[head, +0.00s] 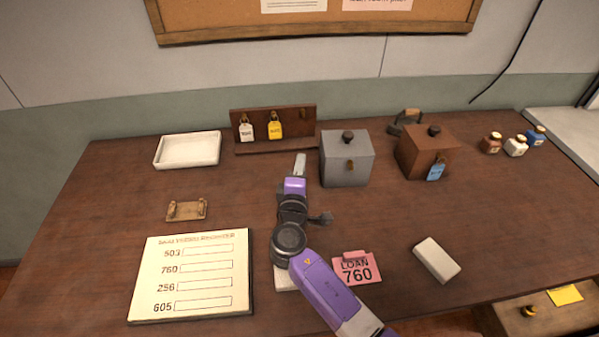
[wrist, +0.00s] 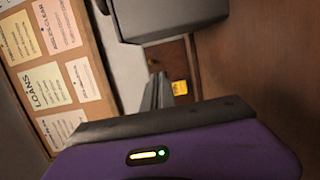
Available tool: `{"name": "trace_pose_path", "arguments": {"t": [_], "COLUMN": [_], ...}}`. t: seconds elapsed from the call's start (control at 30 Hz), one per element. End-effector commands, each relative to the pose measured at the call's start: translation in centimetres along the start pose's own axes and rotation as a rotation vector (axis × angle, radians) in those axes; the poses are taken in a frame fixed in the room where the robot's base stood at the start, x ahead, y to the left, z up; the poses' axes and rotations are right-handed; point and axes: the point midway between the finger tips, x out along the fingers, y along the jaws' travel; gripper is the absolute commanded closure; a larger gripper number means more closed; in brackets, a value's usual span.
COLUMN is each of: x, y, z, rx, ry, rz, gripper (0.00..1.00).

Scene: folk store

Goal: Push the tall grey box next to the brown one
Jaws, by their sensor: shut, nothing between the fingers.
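In the wrist view, my shut fingers (wrist: 160,88) point ahead and the grey box (wrist: 170,18) is at the top. Whether they touch is hard to tell there.
A key rack (head: 290,118) with tags stands behind my gripper. An iron (head: 405,121) sits behind the boxes. Small jars (head: 515,147) are at the right. A white tray (head: 188,150), a loan card (head: 357,269) and a white block (head: 436,260) lie around. The table in front of the boxes is clear.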

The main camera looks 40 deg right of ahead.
Motion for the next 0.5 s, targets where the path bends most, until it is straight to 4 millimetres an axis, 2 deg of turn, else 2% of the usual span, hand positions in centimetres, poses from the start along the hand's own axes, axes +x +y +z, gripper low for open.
{"name": "trace_pose_path", "arguments": {"t": [0.03,0.17,0.3,0.5], "x": [1.2,3.3,3.5,3.8], "y": [0.3,0.2,0.2,0.0], "z": [0.1,0.5,2.6,3.8], "rx": [-0.001,-0.002,-0.001,0.0], "ry": [-0.004,-0.004,-0.004,-0.001], "rz": [0.0,-0.001,-0.002,-0.001], "gripper": [1.0,1.0,1.0,1.0]}}
